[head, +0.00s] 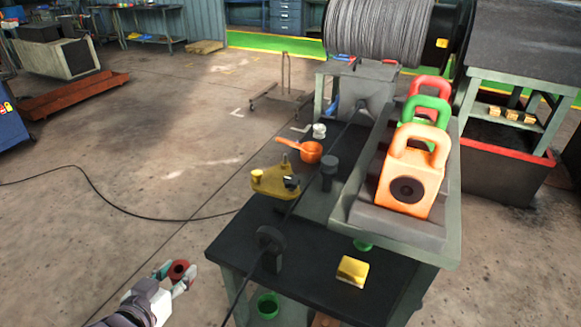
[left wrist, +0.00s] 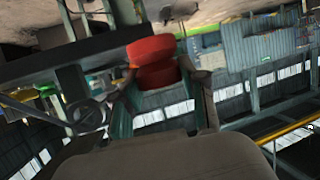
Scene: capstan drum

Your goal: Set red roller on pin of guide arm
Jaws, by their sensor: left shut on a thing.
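The red roller (head: 179,269) is held between the fingers of my left gripper (head: 177,273), at the lower left, out over the floor and left of the workbench. In the left wrist view the red roller (left wrist: 153,62) sits between the two fingertips. A yellow plate (head: 270,184), which looks like the guide arm, lies at the bench's left edge. A short upright post shows at its back and a dark part at its right. I cannot tell for sure which part is the pin. The roller is well apart from the plate. My right gripper is not in view.
The dark bench top (head: 310,245) carries an orange ladle-like cup (head: 311,152), a black post (head: 328,172) and a yellow block (head: 352,271). A grey tray holds orange, green and red handled blocks (head: 412,178). A dark cable crosses the bench. Floor left of it is open.

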